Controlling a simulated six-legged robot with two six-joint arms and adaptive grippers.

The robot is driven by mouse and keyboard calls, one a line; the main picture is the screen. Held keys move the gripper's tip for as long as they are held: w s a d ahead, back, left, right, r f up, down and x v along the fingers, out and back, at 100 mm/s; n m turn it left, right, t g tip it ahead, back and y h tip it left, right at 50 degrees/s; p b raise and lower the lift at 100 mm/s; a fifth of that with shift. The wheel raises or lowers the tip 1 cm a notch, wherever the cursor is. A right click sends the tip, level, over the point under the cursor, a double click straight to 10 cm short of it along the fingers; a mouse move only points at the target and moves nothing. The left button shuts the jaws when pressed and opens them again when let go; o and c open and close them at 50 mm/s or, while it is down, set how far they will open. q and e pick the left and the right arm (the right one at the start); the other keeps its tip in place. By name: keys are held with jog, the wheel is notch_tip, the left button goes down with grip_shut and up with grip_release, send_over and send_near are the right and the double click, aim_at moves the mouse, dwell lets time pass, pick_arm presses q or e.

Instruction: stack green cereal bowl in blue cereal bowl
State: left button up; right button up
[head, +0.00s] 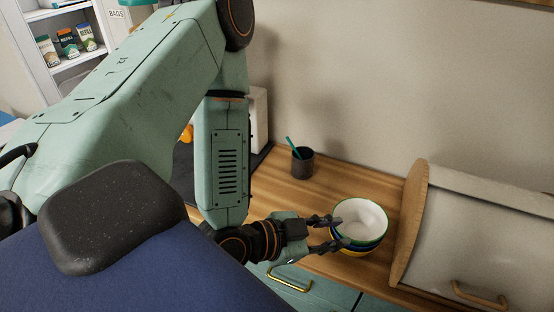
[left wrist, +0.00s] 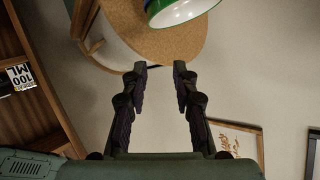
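The green cereal bowl (head: 361,217), white inside with a green rim, sits on top of a stack on the wooden counter. The blue cereal bowl (head: 371,245) shows as a blue band directly beneath it, so the green bowl appears nested in it. My left gripper (head: 338,232) is at the stack's left side, fingers apart. In the left wrist view the fingers (left wrist: 160,68) are open with nothing between them. The green bowl's edge (left wrist: 181,12) shows beyond the tips at the top. Whether a fingertip touches the bowls is unclear. My right gripper is not in view.
A yellow bowl (head: 357,254) is at the bottom of the stack. A bread box (head: 480,235) with wooden ends stands close on the right. A dark cup (head: 302,164) with a teal utensil stands behind left. Bare counter (head: 270,185) lies left of the stack.

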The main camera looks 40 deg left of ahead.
pick_arm(q)
jog(key=s+a+f+n+g+y, duration=0.2)
jog(key=s+f+g, duration=0.4)
jog(key=s+f, duration=0.3)
jog(key=s+a+f+n+g+y, duration=0.3)
jog(key=s+f+n+g, duration=0.3)
jog(key=s, duration=0.5)
notch_tip(320, 180, down, 3)
jog(key=shift+s+a+r+n+y, duration=0.15)
jog(key=shift+s+a+n+y, duration=0.1)
jog(key=shift+n+y, duration=0.3)
notch_tip(320, 180, down, 18)
jog(key=b, duration=1.7)
jog(key=shift+r, duration=0.25)
